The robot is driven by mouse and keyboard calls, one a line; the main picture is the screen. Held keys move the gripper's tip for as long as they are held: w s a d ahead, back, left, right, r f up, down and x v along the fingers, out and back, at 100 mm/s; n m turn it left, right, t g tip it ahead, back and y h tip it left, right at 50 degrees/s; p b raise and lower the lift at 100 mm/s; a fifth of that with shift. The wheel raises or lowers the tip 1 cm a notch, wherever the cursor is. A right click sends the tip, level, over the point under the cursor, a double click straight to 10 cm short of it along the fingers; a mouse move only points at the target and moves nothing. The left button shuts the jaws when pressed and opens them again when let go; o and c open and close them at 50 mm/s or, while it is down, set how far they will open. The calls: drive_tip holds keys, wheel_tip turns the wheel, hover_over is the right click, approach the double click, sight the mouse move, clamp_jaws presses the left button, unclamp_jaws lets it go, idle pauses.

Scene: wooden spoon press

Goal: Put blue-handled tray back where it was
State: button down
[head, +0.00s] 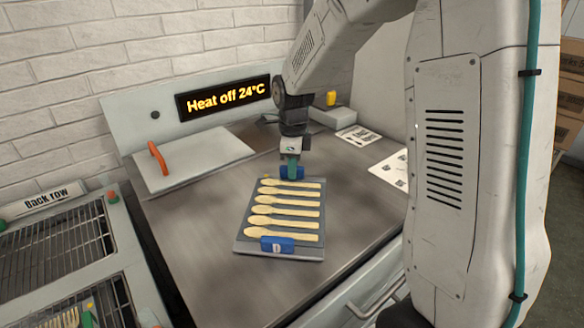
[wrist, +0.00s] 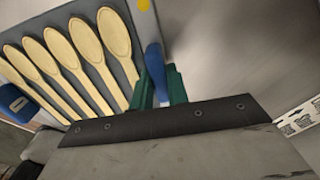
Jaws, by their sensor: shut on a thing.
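The blue-handled tray (head: 240,245) is a flat grey tray holding several wooden spoons (head: 285,211) side by side. It is over the metal worktop in the head view; I cannot tell whether it touches the surface. One blue handle (head: 278,244) is at its near edge. My gripper (head: 292,168) is at the far edge, shut on the other blue handle (head: 298,173). In the wrist view, the green fingers of my gripper (wrist: 160,88) close around that blue handle (wrist: 154,62), with the spoons (wrist: 85,40) lying to the left.
The metal worktop (head: 190,215) has bare room left of the tray. A white plate with an orange handle (head: 157,157) lies behind it. A display (head: 228,98) reads "Heat off 24°C". Wire racks (head: 40,250), labelled "Back row", stand at left. Printed sheets (head: 385,172) lie at right.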

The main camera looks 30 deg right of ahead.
drive_tip(key=shift+f, duration=0.15)
drive_tip(key=c, duration=1.4)
unclamp_jaws()
drive_tip(key=shift+o, duration=0.2)
wheel_tip(320, 180, up, 11)
drive_tip(key=s+a+r+n, duration=0.2)
drive_tip(key=s+r+n, duration=0.35)
drive_tip(key=s, duration=0.25)
drive_tip(key=s+a+f+n, duration=0.1)
drive_tip(key=s+n, duration=0.8)
drive_tip(key=s, duration=0.2)
drive_tip(key=s+a+f+n+t, duration=0.1)
drive_tip(key=s+f+n, duration=0.1)
drive_tip(key=s+n, duration=0.8)
drive_tip(key=shift+s, duration=0.6)
